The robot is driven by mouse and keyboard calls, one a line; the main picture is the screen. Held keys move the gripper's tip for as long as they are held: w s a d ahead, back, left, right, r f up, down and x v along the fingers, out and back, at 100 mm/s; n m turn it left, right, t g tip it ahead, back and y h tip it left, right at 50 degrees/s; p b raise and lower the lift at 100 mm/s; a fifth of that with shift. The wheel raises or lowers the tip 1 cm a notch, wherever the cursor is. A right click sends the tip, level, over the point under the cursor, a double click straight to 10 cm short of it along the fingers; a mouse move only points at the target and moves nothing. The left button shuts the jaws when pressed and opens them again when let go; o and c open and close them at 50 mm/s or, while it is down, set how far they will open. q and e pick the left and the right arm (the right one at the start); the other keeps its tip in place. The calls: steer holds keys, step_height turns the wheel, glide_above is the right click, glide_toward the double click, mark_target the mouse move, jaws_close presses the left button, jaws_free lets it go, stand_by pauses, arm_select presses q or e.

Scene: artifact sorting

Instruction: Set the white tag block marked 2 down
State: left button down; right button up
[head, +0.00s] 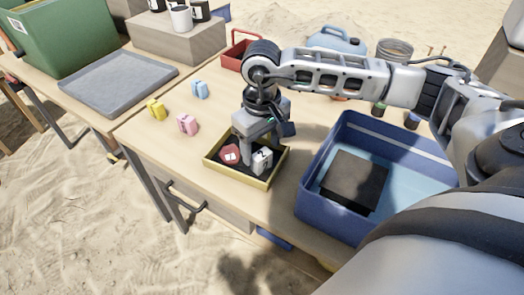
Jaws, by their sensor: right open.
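The white tag block (262,160) is in the small yellow tray (275,180) with a dark inside, at the right part of that tray. Its mark is too small to read. A dark red piece with a white label (230,154) lies beside it in the same tray. My right gripper (255,158) points down over the tray, open, with its fingers close around or beside the white block; I cannot tell whether they touch it. My left gripper is not in view.
A blue crate (318,163) holding a dark block (354,181) stands right of the tray. Yellow (155,109), pink (187,125) and blue (200,89) tag blocks stand to the left. A grey tray (118,82) and red basket (236,52) lie farther back.

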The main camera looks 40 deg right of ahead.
mark_target(262, 154)
step_height(262, 154, up, 9)
stand_by(0.7)
